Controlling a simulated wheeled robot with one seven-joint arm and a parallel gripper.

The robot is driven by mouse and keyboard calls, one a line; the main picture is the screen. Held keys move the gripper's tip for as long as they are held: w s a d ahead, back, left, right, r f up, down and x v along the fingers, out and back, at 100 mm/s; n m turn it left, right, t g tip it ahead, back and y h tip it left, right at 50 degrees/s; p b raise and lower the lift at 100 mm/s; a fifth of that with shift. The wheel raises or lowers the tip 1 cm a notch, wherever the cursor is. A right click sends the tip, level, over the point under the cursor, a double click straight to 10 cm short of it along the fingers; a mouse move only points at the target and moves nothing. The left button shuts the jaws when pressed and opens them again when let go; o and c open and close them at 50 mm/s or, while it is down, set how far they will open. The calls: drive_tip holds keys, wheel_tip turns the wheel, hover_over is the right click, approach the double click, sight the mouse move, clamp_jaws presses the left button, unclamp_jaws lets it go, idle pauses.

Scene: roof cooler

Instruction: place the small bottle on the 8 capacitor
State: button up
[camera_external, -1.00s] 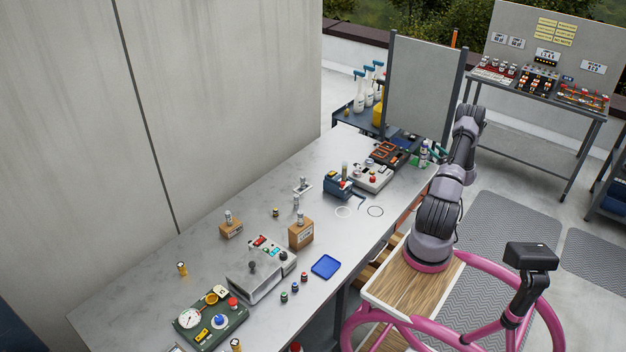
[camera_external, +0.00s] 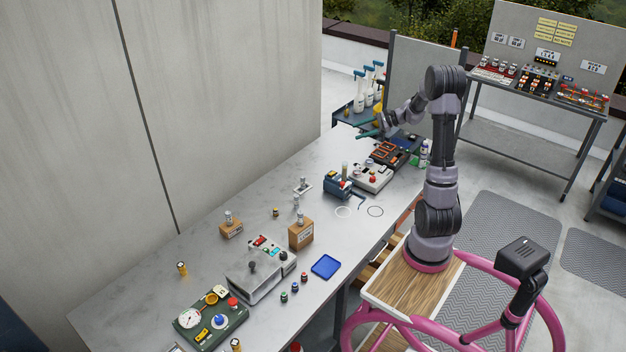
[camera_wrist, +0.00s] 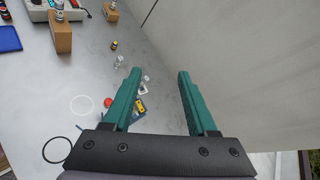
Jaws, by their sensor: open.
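My gripper (camera_external: 358,131) is raised over the far end of the bench, its two teal fingers apart. In the wrist view the open gripper (camera_wrist: 160,73) has nothing between its fingertips. A small dark bottle with a yellowish cap (camera_external: 276,212) stands on the bench; it also shows in the wrist view (camera_wrist: 114,45), left of the fingers. Silver cylinders, apparently capacitors, stand on a near cardboard box (camera_external: 299,217), on a far cardboard box (camera_external: 228,217) and on the bench (camera_external: 296,203). Their labels are too small to read, so I cannot tell which is the 8 capacitor.
A blue tray (camera_external: 326,266) lies near the bench's front edge, with several small coloured bottles (camera_external: 295,287) beside it. A grey control box (camera_external: 255,281), a gauge panel (camera_external: 205,322) and a blue device (camera_external: 338,188) stand on the bench. The wall borders its back.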

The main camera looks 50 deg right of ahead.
drive_tip(key=s+a+r+n+g, duration=0.2)
drive_tip(key=a+n, duration=0.1)
drive_tip(key=a, duration=0.3)
drive_tip(key=s+a+r+n+g, duration=0.1)
drive_tip(key=a+r+n, duration=0.1)
drive_tip(key=a, duration=0.4)
drive_tip(key=s+a+r+n+h, duration=0.2)
drive_tip(key=s+a+n, duration=0.5)
drive_tip(key=s, duration=0.2)
drive_tip(key=s+a+r+n+h, duration=0.2)
drive_tip(key=s+a+n+h, duration=0.1)
drive_tip(key=s+a+n, duration=0.3)
drive_tip(key=s+a, duration=0.2)
drive_tip(key=s, duration=0.1)
drive_tip(key=shift+r+n, duration=0.3)
drive_tip(key=shift+n, duration=0.1)
drive_tip(key=shift+a, duration=0.1)
